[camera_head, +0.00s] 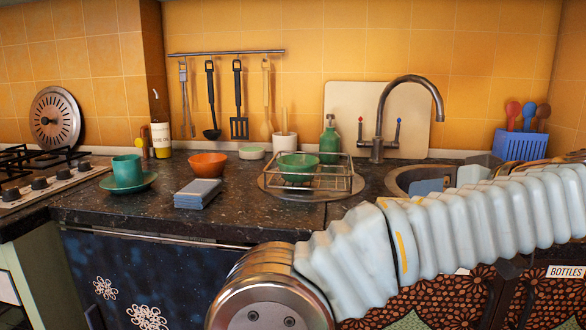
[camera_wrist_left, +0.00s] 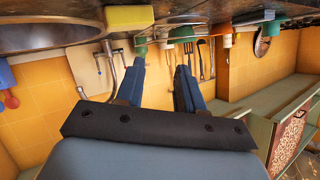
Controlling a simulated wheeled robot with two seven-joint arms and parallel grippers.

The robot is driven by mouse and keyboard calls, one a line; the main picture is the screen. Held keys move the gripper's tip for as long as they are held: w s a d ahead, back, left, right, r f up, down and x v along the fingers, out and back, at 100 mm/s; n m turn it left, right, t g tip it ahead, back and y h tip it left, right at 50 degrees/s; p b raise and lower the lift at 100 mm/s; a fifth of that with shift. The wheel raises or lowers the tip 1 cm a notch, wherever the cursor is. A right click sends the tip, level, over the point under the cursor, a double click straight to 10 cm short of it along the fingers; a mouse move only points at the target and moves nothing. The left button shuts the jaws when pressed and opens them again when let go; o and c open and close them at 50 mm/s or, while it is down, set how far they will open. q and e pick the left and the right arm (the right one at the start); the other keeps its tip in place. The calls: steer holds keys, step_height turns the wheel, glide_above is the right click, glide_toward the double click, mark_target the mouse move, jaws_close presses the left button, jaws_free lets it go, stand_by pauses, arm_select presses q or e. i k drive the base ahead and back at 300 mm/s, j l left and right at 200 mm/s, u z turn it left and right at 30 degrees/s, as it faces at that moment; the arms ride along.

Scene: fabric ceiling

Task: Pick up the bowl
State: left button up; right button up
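An orange bowl (camera_head: 207,164) stands on the dark counter, left of centre. A green bowl (camera_head: 298,167) sits in a wire dish rack (camera_head: 345,184) on a round tray. My left gripper (camera_wrist_left: 159,72) shows in the left wrist view, where the scene is upside down. Its two blue-grey fingers are apart, with nothing held between them. Small green and orange shapes lie beyond the fingers, too small to tell surely as the bowls. Neither gripper's fingers show in the head view.
A green soap bottle (camera_head: 329,140), tap (camera_head: 379,130) and sink (camera_head: 405,182) stand right. My pale ribbed arm crosses the lower right. A yellow sponge (camera_wrist_left: 130,18) shows in the wrist view.

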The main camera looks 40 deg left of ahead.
mark_target(291, 162)
steer(key=i+j, duration=0.15)
steer(key=j, duration=0.2)
steer(key=i+j, duration=0.1)
steer(key=j, duration=0.3)
steer(key=i+j, duration=0.15)
steer(key=j, duration=0.2)
